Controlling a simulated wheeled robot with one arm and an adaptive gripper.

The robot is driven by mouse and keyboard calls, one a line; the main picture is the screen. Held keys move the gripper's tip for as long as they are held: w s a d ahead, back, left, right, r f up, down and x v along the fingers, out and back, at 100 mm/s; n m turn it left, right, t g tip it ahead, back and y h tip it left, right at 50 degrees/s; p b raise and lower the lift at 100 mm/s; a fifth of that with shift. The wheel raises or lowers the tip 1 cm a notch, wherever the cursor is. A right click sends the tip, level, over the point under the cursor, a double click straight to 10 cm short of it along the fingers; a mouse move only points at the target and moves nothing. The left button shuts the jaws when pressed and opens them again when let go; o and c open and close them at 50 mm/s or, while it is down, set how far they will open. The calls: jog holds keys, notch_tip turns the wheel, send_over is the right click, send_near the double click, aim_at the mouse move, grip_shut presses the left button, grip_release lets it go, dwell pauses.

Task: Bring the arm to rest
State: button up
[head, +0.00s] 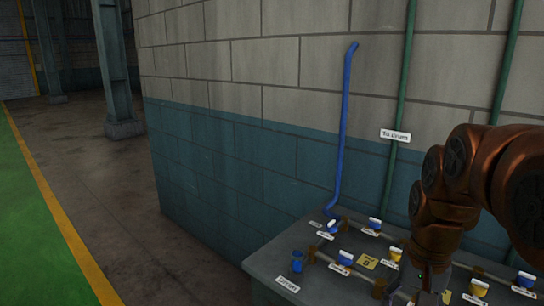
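My copper-coloured arm (447,190) comes in from the right edge and bends down over the right part of a grey bench (262,262). My gripper (418,292) is at the bottom edge of the head view, low over the bench front. It is small, dark and partly cut off, so its fingers cannot be made out. I cannot tell whether it touches anything on the bench.
The bench carries several blue-handled valves (333,227), yellow-handled ones (396,253) and white labels. A blue pipe (343,130) and a green pipe labelled "To drum" (400,100) run up the block wall (230,75). Open floor (95,190) lies left.

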jog(key=s+a+f+n+p, duration=0.1)
jog(key=s+a+f+n, duration=0.1)
jog(key=s, duration=0.6)
jog(key=s+a+f+n+g+p, duration=0.1)
jog(key=s+a+f+n+p, duration=0.1)
jog(key=s, duration=0.6)
jog(key=shift+s+a+f+n+h, duration=0.35)
jog(key=shift+a+n, duration=0.25)
jog(key=shift+a, duration=0.45)
